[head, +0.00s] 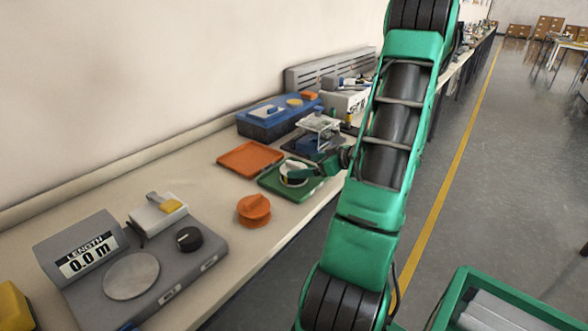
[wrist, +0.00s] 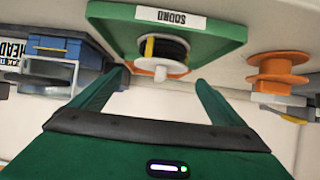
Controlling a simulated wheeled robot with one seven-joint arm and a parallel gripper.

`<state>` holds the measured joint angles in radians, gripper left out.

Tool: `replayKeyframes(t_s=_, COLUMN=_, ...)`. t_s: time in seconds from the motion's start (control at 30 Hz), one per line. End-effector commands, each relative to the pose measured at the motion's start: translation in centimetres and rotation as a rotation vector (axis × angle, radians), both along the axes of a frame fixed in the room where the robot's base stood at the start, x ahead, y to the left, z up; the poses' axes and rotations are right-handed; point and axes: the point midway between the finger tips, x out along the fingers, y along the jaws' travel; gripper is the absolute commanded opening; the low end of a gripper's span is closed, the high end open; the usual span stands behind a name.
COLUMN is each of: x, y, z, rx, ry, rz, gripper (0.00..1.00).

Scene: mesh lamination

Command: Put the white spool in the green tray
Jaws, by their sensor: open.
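The white spool (head: 294,169), wound with dark wire, appears upright on the green tray (head: 272,184) near the bench's front edge. In the wrist view, which looks upside down, the white spool (wrist: 161,67) shows against the green tray (wrist: 101,28), which bears a white label. My gripper (head: 308,173) is open beside the spool in the head view and partly covers it. In the wrist view my gripper's fingers (wrist: 161,82) stand wide apart on either side of the spool, with visible gaps. Whether the spool's base fully touches the tray is hidden.
An orange tray (head: 248,158) lies behind and left of the green one. An orange spool (head: 254,211) stands on the bench in front. A blue box (head: 272,118) and a small device (head: 318,128) are behind. A length meter (head: 130,270) sits at left.

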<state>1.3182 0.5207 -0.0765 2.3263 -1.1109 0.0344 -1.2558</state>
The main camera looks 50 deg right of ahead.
Motion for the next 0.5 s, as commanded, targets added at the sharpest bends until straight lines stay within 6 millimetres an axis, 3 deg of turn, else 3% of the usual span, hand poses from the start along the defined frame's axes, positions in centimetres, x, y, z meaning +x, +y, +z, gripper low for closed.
replayKeyframes(t_s=0.2, x=-1.6, y=-0.1, z=0.9, rx=0.000, ry=0.000, rz=0.001, gripper=0.95)
replayKeyframes(t_s=0.5, x=-1.8, y=-0.1, z=1.0, rx=0.000, ry=0.000, rz=0.000, gripper=0.95)
